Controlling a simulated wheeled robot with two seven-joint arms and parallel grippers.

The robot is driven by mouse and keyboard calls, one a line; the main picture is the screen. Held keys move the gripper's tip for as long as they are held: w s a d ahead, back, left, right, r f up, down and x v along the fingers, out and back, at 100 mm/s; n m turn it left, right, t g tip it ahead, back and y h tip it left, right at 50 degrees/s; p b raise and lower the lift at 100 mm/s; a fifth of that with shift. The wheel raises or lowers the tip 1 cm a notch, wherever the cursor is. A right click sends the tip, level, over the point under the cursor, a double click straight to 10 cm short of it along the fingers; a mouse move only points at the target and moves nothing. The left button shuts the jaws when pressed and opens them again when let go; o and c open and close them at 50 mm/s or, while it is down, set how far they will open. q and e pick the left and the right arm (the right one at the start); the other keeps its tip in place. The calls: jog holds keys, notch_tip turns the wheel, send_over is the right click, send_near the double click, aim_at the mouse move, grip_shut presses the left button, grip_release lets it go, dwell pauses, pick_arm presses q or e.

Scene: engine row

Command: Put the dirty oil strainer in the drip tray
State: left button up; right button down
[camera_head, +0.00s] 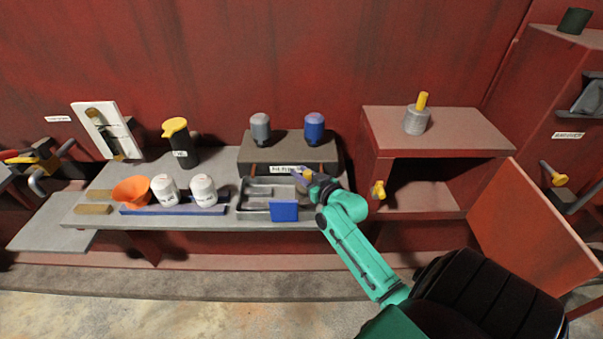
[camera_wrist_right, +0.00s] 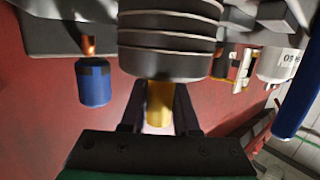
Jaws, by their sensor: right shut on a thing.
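My right gripper (camera_head: 308,178) is shut on the yellow handle (camera_wrist_right: 160,102) of a dark grey ribbed cylinder (camera_wrist_right: 168,40), which I take for the dirty oil strainer. In the head view my gripper and wrist hide most of it; a bit of yellow (camera_head: 307,174) shows. It is at the right end of the grey drip tray (camera_head: 241,206), which has dividers inside and a blue plate (camera_head: 284,211) at its front. I cannot tell whether the strainer touches the tray. My left gripper is not in view.
Behind the tray a dark stand (camera_head: 247,156) bears a grey canister (camera_head: 260,130) and a blue one (camera_head: 314,128). Left of it are white canisters (camera_head: 204,191), an orange funnel (camera_head: 131,191) and a black jug (camera_head: 181,151). An open red cabinet (camera_head: 440,128) stands right, with a grey yellow-topped cylinder (camera_head: 416,121) on top.

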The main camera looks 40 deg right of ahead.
jog(key=shift+w, duration=0.1)
jog(key=shift+f, duration=0.1)
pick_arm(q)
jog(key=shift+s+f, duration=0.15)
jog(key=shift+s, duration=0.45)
pick_arm(e)
jog(key=c, duration=0.7)
grip_release()
jog(key=shift+o, duration=0.2)
jog(key=s+r, duration=0.1)
jog(key=s, duration=0.3)
jog(key=s+b, duration=0.1)
jog(key=s, duration=0.3)
jog(key=s+r, duration=0.1)
jog(key=s, duration=0.2)
jog(key=shift+s+a+r, duration=0.35)
jog(key=shift+s+a, duration=0.05)
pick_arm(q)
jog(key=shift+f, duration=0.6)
